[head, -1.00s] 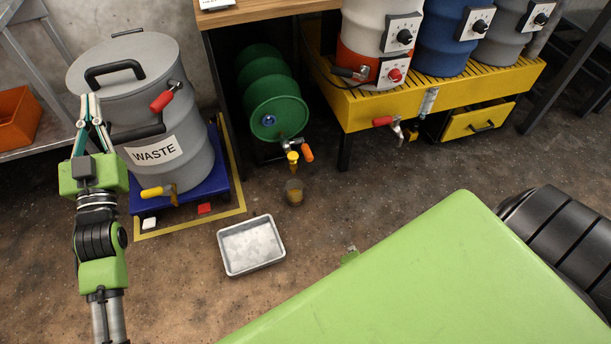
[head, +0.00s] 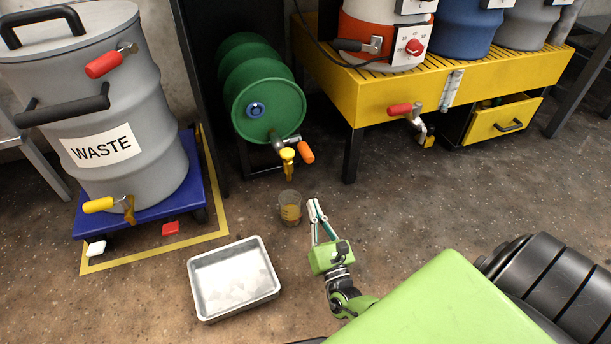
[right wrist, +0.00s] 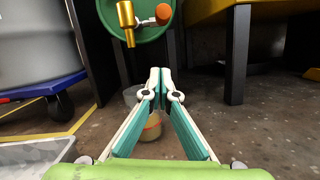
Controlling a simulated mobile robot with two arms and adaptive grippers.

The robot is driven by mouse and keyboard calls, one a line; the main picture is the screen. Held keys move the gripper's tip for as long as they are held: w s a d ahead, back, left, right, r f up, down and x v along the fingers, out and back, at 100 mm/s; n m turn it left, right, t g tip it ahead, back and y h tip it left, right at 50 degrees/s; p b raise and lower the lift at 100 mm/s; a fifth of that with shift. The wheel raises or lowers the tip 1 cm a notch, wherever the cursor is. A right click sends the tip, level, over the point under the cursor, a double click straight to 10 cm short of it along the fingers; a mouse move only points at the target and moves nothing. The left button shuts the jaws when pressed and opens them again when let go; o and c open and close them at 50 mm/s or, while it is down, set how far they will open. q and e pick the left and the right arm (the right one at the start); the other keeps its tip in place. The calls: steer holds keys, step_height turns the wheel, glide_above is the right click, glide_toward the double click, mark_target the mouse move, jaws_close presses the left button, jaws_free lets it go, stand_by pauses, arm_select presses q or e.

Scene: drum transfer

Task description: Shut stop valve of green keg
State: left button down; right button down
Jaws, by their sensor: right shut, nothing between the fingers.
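In the right wrist view the orange handle (right wrist: 163,13) and spout (right wrist: 127,22) show at the top, above my fingertips. My right gripper (head: 314,206) is shut and empty, in front of and below the valve, beside a glass beaker (head: 291,212) with amber liquid. My fingers (right wrist: 159,76) partly hide the beaker in the wrist view. My left gripper is out of view.
A grey WASTE drum (head: 150,165) stands on a blue dolly (head: 165,213) at left. A metal tray (head: 200,290) lies on the floor in front. A yellow stand (head: 380,100) with a red-handled tap (head: 402,109) is at right. The floor right of the beaker is clear.

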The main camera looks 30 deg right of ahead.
mark_target(304, 148)
steer(key=w+d+r+b, duration=0.3)
steer(key=w+r, duration=0.3)
steer(key=w, duration=0.2)
steer(key=shift+w+d+r+b, duration=0.2)
steer(key=shift+w+b, duration=0.2)
